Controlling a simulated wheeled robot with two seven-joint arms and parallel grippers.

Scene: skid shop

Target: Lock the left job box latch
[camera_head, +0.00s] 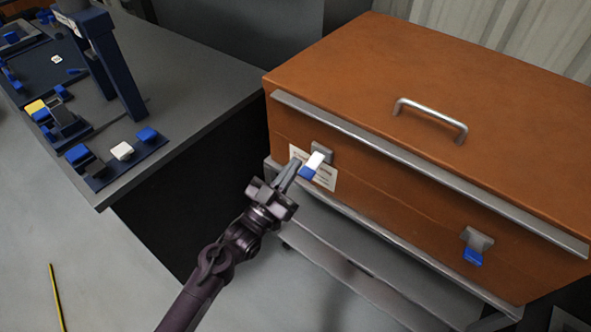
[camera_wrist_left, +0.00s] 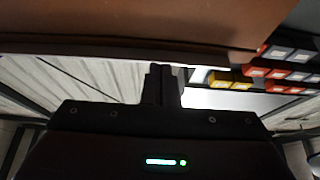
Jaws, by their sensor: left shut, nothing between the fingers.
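The orange job box (camera_head: 420,110) stands at the right with its lid down. Its left latch (camera_head: 315,162) is on the front face, with a bright lever tilted outward and a blue tip. The right latch (camera_head: 475,247) has its blue-tipped lever hanging down closer to the face. My left gripper (camera_head: 290,172) is shut and empty, just left of the left latch's blue tip. I cannot tell if they touch. In the left wrist view the shut fingers (camera_wrist_left: 162,84) point toward the brown box surface (camera_wrist_left: 140,25); the latch is not visible there. My right gripper is not in view.
A metal handle (camera_head: 432,117) is on the lid, and a grey lip runs along its front edge. A white label (camera_head: 318,175) is behind the left latch. A grey workbench (camera_head: 185,75) with blue fixtures stands at the left. Open floor lies in front.

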